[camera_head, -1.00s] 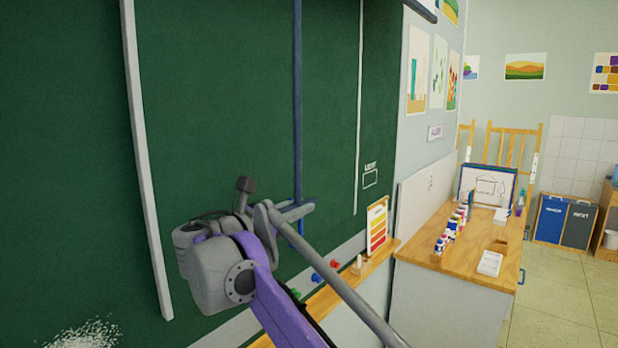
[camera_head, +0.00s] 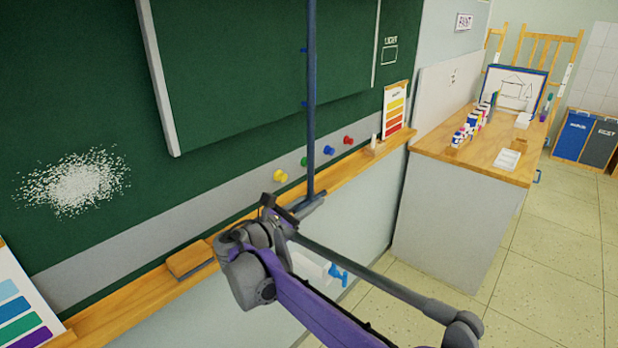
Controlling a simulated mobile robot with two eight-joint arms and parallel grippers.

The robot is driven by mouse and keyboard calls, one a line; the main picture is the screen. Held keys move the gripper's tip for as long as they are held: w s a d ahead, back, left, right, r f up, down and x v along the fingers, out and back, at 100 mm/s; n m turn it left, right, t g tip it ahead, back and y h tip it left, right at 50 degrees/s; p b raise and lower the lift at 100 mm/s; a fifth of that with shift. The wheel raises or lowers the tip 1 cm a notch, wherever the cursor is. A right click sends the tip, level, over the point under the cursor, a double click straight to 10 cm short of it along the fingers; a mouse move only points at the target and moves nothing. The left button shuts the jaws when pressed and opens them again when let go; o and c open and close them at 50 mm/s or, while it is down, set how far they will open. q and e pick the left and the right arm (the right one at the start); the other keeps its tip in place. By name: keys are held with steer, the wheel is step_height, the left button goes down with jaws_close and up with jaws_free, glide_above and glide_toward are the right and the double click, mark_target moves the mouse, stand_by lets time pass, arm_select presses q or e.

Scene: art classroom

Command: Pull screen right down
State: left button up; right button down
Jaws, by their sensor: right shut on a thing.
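A blue vertical bar (camera_head: 311,130) runs down from the top of the picture in front of a dark green panel (camera_head: 240,70) with pale side edges. Its top is out of view, and I cannot tell what it joins above. My right gripper (camera_head: 303,207) is shut on the bar's lower end, in front of the wooden ledge. The panel's lower edge hangs above the ledge, over the larger green board (camera_head: 110,120). My left gripper is not in view.
A wooden ledge (camera_head: 130,292) below the board carries an eraser (camera_head: 190,259) and colour charts. Coloured magnets (camera_head: 329,150) sit on the board's grey strip. A cabinet (camera_head: 450,215) with paint bottles stands at the right. The floor (camera_head: 560,250) beyond is clear.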

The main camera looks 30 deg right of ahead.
arm_select(q)
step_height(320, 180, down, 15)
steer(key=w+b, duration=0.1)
steer(key=b, duration=1.1)
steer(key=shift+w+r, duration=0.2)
arm_select(e)
step_height(320, 180, down, 37)
steer(key=shift+s+r, duration=0.15)
steer(key=c, duration=0.9)
jaws_free()
steer(key=shift+d, duration=0.1)
steer(key=shift+c, duration=0.2)
steer(key=shift+o, duration=0.7)
arm_select(q)
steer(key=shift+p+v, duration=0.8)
steer(key=shift+p, duration=0.05)
arm_select(e)
steer(key=v, duration=1.1)
